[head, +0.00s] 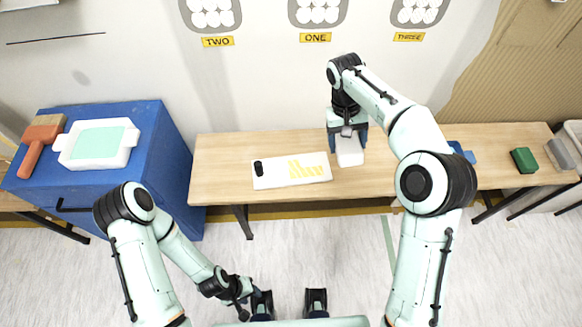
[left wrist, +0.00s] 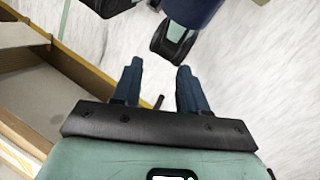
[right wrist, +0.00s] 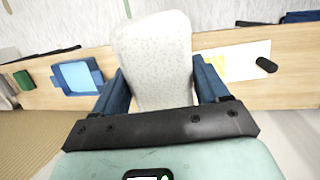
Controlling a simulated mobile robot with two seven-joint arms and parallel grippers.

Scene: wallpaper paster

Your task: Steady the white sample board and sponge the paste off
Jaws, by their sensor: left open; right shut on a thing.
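The white sample board (head: 272,178) lies flat on the wooden bench, with a black grip (head: 258,168) at its left end and yellow paste (head: 308,168) on its right part. My right gripper (head: 347,133) is shut on a pale, speckled sponge (head: 349,154) just right of the board; I cannot tell whether the sponge touches the bench. The right wrist view shows the sponge (right wrist: 155,60) between the fingers and the board (right wrist: 238,55) apart from it. My left gripper (head: 242,291) is low in front of the bench, away from the board. It is open and empty in the left wrist view (left wrist: 157,85).
A blue cabinet (head: 160,165) at left holds a white-rimmed tray (head: 130,152) and a red-handled brush (head: 35,150). On the bench's right are a blue item (head: 463,151), partly behind my right arm, and a green block (head: 524,160). The bench (head: 222,150) left of the board is clear.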

